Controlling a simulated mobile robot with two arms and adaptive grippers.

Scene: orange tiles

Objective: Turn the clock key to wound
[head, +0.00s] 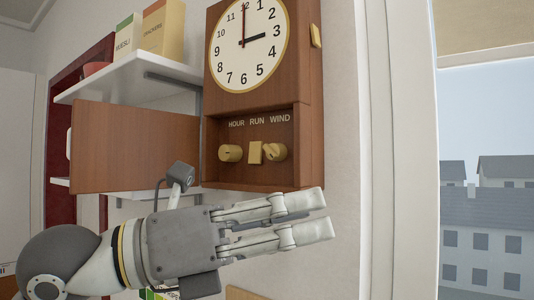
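A brown wooden wall clock (213,107) hangs with its lower compartment open. Inside, under the words HOUR, RUN and WIND, are a round brass knob (230,153) at left, a flat brass piece (254,153) in the middle and a brass winding key (274,152) at right. The key's grip is tilted off vertical. The dial's hands point to 3 and 12. My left gripper (318,214) is just below the clock, pointing right, apart from the key. Its fingertips lie close together with nothing visible between them. My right gripper is out of view.
The brown door (135,147) is swung open to the left. A white shelf (130,76) at upper left holds a muesli box (127,36) and a crackers box (163,30). A window (485,150) is at right. The space before the compartment is clear.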

